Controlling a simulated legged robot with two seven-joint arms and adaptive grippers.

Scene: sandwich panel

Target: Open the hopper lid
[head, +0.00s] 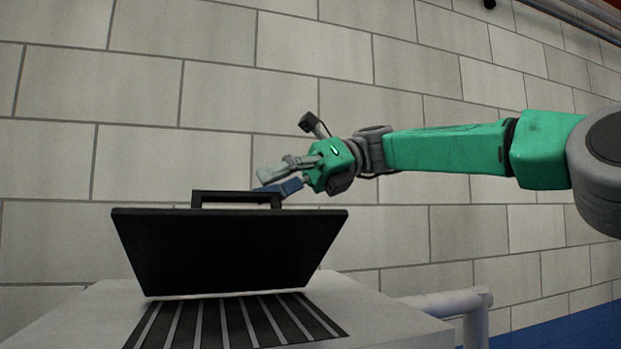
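The hopper lid (228,250) is a black panel standing raised and tilted up from the top of a pale grey hopper (385,325). A black handle (236,194) runs along the lid's upper edge. Below the lid, a dark slatted grate (235,322) is uncovered. My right gripper (264,181) is just above and right of the handle, with its fingers pointing left. Its grey and blue fingers look apart with nothing between them. I cannot tell how far in depth it is from the handle. My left gripper is not in view.
A grey block wall (430,60) stands behind the hopper, with a blue band (575,328) at lower right. A pale pipe (445,302) bends down beside the hopper's right side. The space above the lid looks clear apart from my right arm.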

